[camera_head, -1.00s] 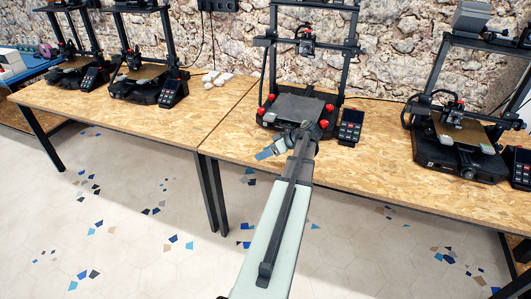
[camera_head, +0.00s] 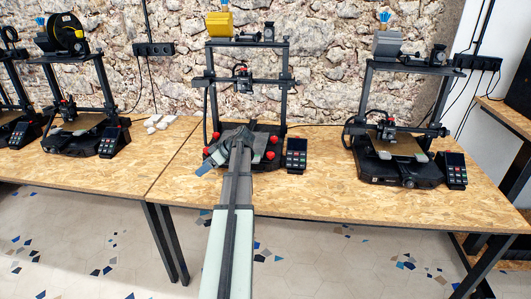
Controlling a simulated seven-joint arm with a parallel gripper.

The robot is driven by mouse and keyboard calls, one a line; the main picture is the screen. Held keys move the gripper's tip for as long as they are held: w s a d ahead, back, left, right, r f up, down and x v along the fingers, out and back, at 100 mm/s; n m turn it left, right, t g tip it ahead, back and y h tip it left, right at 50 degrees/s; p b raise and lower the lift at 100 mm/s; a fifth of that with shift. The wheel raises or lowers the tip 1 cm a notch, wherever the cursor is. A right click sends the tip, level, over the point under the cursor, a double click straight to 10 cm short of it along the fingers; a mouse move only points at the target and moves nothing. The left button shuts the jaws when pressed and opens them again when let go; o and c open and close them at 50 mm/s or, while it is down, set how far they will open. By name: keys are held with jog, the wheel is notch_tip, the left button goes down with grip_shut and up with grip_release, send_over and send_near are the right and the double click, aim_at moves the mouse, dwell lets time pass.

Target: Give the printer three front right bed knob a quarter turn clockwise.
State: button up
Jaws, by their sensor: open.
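The printer with red bed knobs (camera_head: 284,95) stands in the middle of the wooden table in the head view; I take it as printer three. Its front right knob (camera_head: 270,155) is red and sits at the bed's front right corner. Another red knob (camera_head: 273,140) is just behind it, and more red shows on the left side. My gripper (camera_head: 234,140) is over the front of the bed, left of the front right knob and apart from it. It is open, but its fingertips are hard to make out behind my wrist. My arm hides the front middle of the printer.
A control box with a screen (camera_head: 297,154) stands right of the knob. Another printer (camera_head: 400,165) is further right, and more stand on the left. White pieces (camera_head: 160,122) lie on the table. The tabletop front (camera_head: 330,190) is clear.

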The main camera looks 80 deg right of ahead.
jog(key=d+r+g, duration=0.3)
jog(key=d+r, duration=0.1)
jog(key=d, duration=0.4)
notch_tip(320, 180, up, 5)
jog(key=n+g+h, duration=0.1)
jog(key=g, duration=1.1)
send_over(270, 153)
jog(key=w, duration=0.6)
jog(key=shift+t, duration=0.3)
jog(key=x, duration=1.3)
jog(key=shift+s+a, duration=0.1)
jog(key=shift+s, duration=0.05)
jog(key=shift+c, duration=0.5)
